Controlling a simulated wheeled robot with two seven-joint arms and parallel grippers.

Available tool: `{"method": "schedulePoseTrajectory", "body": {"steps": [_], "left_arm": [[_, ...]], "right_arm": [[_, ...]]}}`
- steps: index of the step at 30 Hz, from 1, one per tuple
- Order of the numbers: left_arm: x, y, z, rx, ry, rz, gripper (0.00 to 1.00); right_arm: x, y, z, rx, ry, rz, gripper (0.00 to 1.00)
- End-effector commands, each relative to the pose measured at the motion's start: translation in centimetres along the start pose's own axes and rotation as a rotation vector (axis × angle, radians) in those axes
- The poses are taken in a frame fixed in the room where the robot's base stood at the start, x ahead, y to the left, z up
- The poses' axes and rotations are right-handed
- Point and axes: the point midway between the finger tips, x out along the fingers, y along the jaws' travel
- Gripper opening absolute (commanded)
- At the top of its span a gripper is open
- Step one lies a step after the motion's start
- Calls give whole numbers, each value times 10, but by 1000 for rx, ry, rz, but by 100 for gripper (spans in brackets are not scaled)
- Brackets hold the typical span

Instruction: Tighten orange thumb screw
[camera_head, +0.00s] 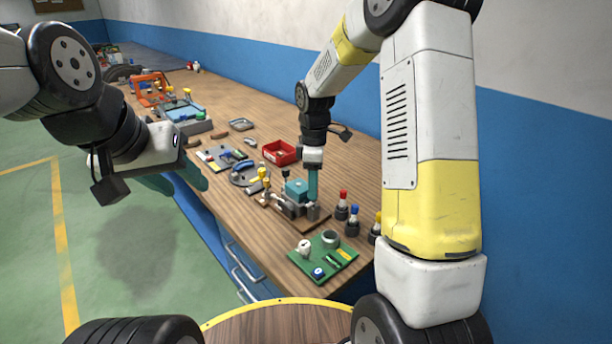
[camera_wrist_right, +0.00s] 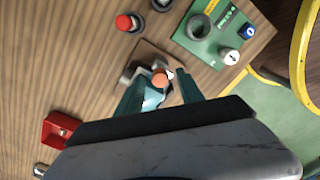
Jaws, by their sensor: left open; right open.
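In the head view I cannot make out the screw. My right gripper (camera_head: 312,186) points down at the fixture. In the right wrist view its teal fingers (camera_wrist_right: 159,86) are apart, on either side of the screw head; I cannot tell whether they touch it. My left gripper (camera_head: 178,180) is open and empty, off the table's left edge, above the floor.
A red bin (camera_head: 280,152) and a blue-handled tool (camera_head: 243,170) lie behind the fixture. The wooden table (camera_head: 234,212) runs back along the wall with more items.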

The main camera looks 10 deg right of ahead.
Motion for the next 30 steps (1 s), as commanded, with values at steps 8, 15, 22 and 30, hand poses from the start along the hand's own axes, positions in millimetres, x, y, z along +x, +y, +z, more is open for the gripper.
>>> {"method": "schedulePoseTrajectory", "body": {"steps": [8, 15, 22, 30], "left_arm": [[0, 0, 0, 0, 0, 0, 45], [0, 0, 0, 0, 0, 0, 45], [0, 0, 0, 0, 0, 0, 45], [0, 0, 0, 0, 0, 0, 45]], "right_arm": [[5, 0, 0, 0, 0, 0, 45], [5, 0, 0, 1, 0, 1, 9], [5, 0, 0, 2, 0, 1, 0], [5, 0, 0, 64, 0, 1, 0]]}}
